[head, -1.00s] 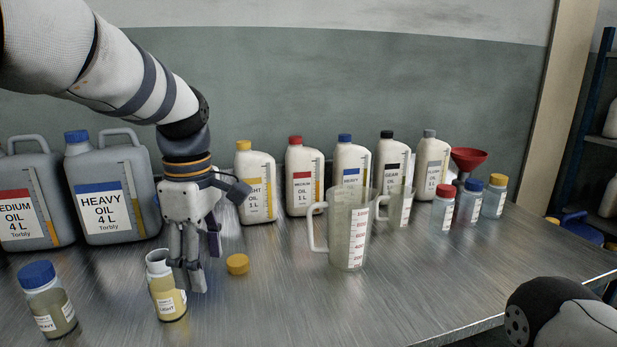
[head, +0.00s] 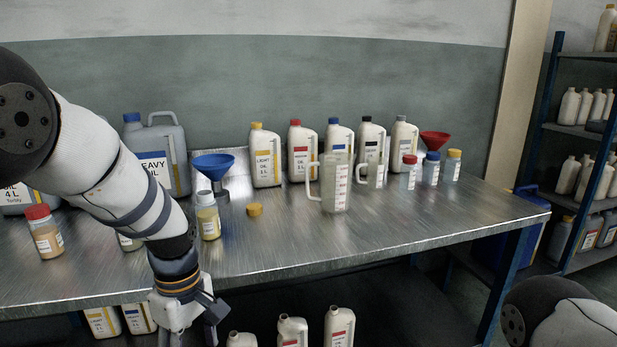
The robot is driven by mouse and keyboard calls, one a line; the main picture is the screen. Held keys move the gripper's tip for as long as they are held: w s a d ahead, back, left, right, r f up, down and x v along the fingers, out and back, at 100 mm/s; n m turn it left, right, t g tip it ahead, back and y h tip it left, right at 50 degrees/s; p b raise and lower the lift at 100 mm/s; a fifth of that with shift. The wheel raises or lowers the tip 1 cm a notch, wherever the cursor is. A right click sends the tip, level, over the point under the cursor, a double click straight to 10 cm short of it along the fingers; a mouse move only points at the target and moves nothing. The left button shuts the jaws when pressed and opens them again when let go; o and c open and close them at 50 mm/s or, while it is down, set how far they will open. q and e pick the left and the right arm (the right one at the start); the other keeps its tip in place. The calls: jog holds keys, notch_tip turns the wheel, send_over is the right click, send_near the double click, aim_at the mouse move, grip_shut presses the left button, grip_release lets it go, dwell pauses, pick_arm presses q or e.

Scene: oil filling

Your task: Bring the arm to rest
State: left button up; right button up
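My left arm comes in from the left and reaches down in front of the table (head: 290,230). My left gripper (head: 182,318) hangs below the table's front edge. Its fingertips are cut off by the bottom of the picture, so its opening is hidden.
A blue funnel (head: 213,165) stands behind the open bottle. A clear measuring jug (head: 335,190), several oil bottles and a red funnel (head: 435,138) stand further right. A red-capped bottle (head: 45,236) stands at left. More bottles (head: 292,330) stand below the tabletop. Shelves (head: 580,130) are at right.

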pick_arm(q)
jog(key=s+a+f+m+g, duration=0.15)
jog(key=s+f+m, duration=0.35)
jog(key=s+f, duration=1.05)
jog(key=s+a+f+m, duration=0.2)
jog(key=s+m, duration=0.5)
jog(key=s, duration=1.6)
jog(key=shift+s+f+m, duration=0.2)
jog(key=shift+m, duration=0.1)
